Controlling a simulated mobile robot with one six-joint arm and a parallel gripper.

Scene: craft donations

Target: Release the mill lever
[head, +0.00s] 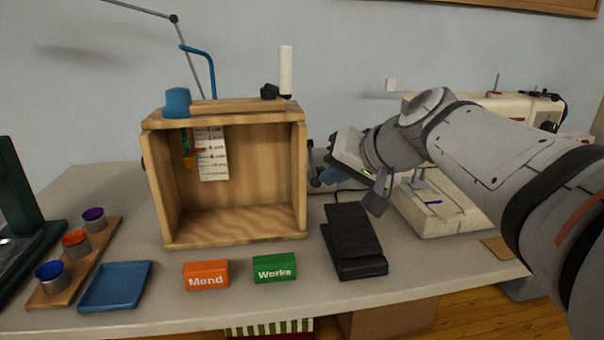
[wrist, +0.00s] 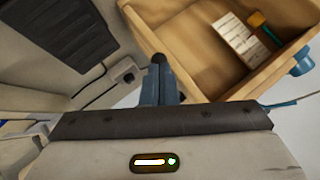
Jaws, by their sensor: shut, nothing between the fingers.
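A wooden box (head: 305,150) with an open front stands on the table, with a blue cup, a bent blue tube and a white cylinder on top. A small dark knob-like part (head: 314,172) shows at its right side; I take it for the lever. My gripper (head: 330,177), with blue fingers, is shut and empty just right of this part. In the wrist view, the shut fingers (wrist: 159,85) point toward the box (wrist: 150,20), and a dark rounded end (wrist: 158,59) shows at their tips. I cannot tell whether they touch it.
A black foot pedal (head: 352,240) lies below my gripper. A white sewing machine (head: 440,212) stands behind my arm. Orange (head: 206,275) and green (head: 274,268) blocks, a blue tray (head: 115,286) and a wooden rack (head: 80,262) of small pots lie in front and left.

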